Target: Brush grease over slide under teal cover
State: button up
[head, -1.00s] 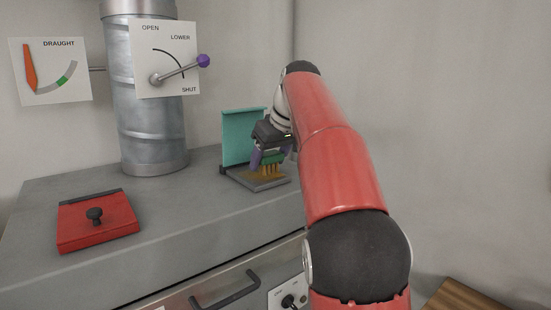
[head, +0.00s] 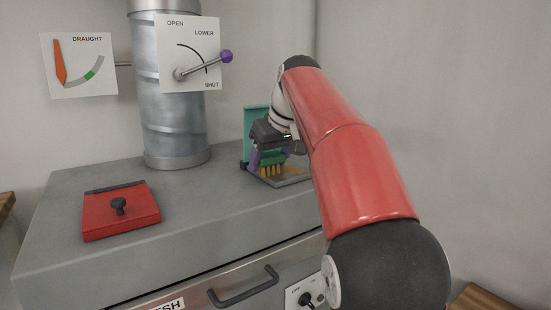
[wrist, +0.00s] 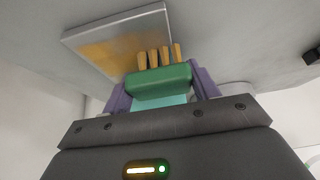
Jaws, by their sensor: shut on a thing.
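The teal cover (head: 256,121) stands raised at the back of the slide. The slide is a flat grey metal plate (head: 296,181) with an amber grease patch, also seen in the wrist view (wrist: 88,37). My gripper (head: 268,158) has purple fingers, shut on a green brush with tan bristles (head: 273,169). In the wrist view the green brush block (wrist: 158,82) sits between the fingers, its bristles pointing at the plate near the amber patch. I cannot tell whether the bristle tips touch it. My gripper and arm hide part of the cover and slide.
A red hatch with a black knob (head: 121,210) lies on the left of the grey top. A flue pipe (head: 173,130) carries a lever plate (head: 190,55) with a purple-knobbed lever. A draught gauge (head: 80,65) hangs left. A drawer handle (head: 243,290) is in front.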

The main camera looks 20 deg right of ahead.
aim_at(283, 154)
jog(key=shift+s+a, duration=0.3)
jog(key=shift+a, duration=0.65)
jog(key=shift+w+a+r+p, duration=0.1)
jog(key=shift+w+a+p, duration=0.15)
jog(key=shift+w+p, duration=0.45)
jog(key=shift+w+d+f, duration=0.1)
jog(key=shift+w+d, duration=0.25)
jog(key=shift+d, duration=0.75)
jog(key=shift+w+d+f, duration=0.1)
jog(key=shift+w+d, duration=0.3)
jog(key=shift+d, duration=0.65)
jog(key=shift+w+d, duration=0.35)
jog(key=shift+d, duration=0.75)
jog(key=shift+w+d+r, duration=0.1)
jog(key=shift+w+d, duration=0.15)
jog(key=shift+d, duration=0.45)
jog(key=shift+w+d, duration=0.2)
jog(key=shift+d, duration=0.5)
jog(key=shift+r, duration=0.1)
jog(key=shift+r, duration=1.45)
